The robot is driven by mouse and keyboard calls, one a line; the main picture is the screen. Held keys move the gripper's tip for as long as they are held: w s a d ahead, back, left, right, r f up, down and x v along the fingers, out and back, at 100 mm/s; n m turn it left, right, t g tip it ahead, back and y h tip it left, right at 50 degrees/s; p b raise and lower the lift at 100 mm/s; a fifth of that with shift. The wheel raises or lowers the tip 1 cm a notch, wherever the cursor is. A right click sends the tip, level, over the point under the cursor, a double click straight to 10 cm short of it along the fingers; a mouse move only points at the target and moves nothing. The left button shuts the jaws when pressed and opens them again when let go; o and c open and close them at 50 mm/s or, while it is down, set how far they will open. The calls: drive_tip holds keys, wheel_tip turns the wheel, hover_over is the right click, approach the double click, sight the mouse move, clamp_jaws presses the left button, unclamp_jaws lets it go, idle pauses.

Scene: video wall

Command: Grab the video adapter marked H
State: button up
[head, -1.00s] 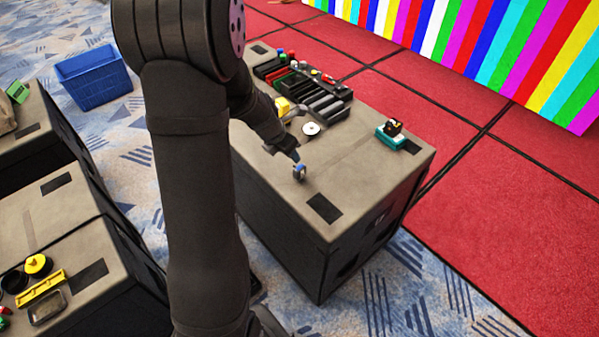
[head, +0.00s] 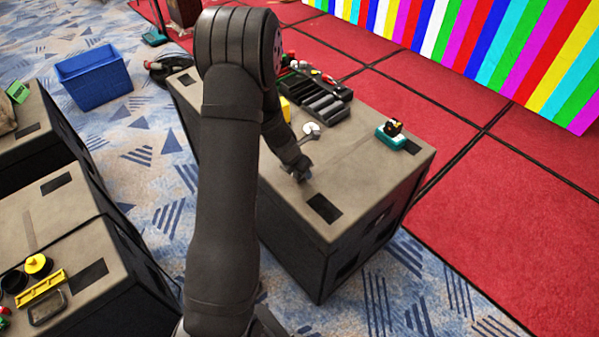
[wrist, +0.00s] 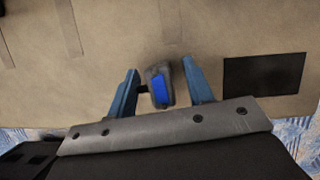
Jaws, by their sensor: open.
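In the wrist view a small dark grey adapter (wrist: 153,77) with a bright blue face (wrist: 160,91) lies on the tan case top (wrist: 110,40). No letter is readable on it. My gripper (wrist: 160,75) is open, with its two blue fingers on either side of the adapter. The adapter sits between the fingers, closer to the left one, where a dark stub reaches towards that finger. I cannot tell whether it touches. In the head view my gripper (head: 300,174) is low over the front part of the case top and hides the adapter.
A black organiser (head: 322,103) with slots stands at the back of the case top, with a white disc (head: 311,129) in front. A teal item with a black top (head: 391,133) lies at the right. A dark rectangular patch (wrist: 263,73) is right of my fingers.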

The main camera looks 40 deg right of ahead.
drive_tip(key=shift+d+f, duration=0.2)
drive_tip(key=shift+f, duration=0.2)
clamp_jaws()
